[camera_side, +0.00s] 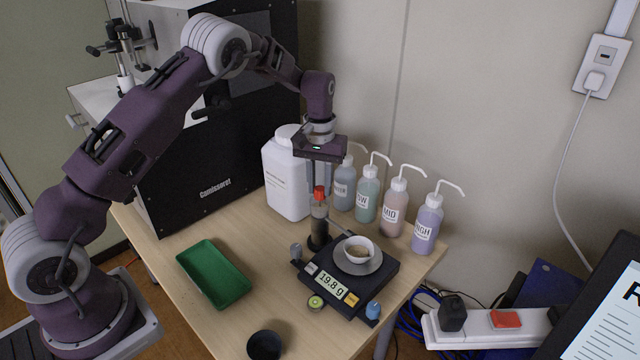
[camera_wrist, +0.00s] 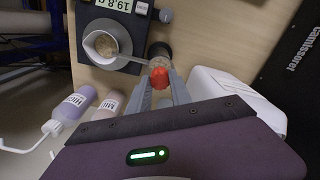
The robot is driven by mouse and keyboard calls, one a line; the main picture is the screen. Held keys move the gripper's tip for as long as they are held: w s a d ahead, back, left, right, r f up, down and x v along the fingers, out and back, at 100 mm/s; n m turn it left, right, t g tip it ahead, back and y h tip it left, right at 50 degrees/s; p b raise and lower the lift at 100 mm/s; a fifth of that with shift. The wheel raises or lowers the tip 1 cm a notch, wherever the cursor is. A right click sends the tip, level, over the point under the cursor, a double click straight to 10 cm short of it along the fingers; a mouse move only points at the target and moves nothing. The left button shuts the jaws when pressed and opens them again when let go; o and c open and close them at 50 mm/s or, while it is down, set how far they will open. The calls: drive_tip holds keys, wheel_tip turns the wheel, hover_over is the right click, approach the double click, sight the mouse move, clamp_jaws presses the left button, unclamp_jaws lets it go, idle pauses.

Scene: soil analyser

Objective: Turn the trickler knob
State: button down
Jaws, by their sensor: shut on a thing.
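The trickler is a clear tube (camera_side: 319,212) on a dark base, standing upright behind the scale, with a red knob (camera_side: 320,192) on top. My gripper (camera_side: 319,185) points down over it. In the wrist view my gripper (camera_wrist: 160,82) has its two grey fingers on either side of the red knob (camera_wrist: 159,77), shut on it. The scale (camera_side: 345,282) reads 19.8 g. A white cup (camera_side: 358,241) holding brown soil stands on its pan, beside the trickler spout; the cup also shows in the wrist view (camera_wrist: 92,38).
Several wash bottles (camera_side: 395,210) and a white jug (camera_side: 285,175) stand behind the trickler, close to my gripper. A green tray (camera_side: 214,274) and a dark cup (camera_side: 265,345) sit on the table (camera_side: 170,250). A black machine (camera_side: 225,130) stands at the back left.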

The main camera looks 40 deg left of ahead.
sight(320, 188)
drive_tip(key=c, duration=1.2)
unclamp_jaws()
drive_tip(key=shift+o, duration=0.2)
wheel_tip(320, 188, up, 7)
drive_tip(key=shift+r, duration=0.1)
wheel_tip(320, 188, up, 6)
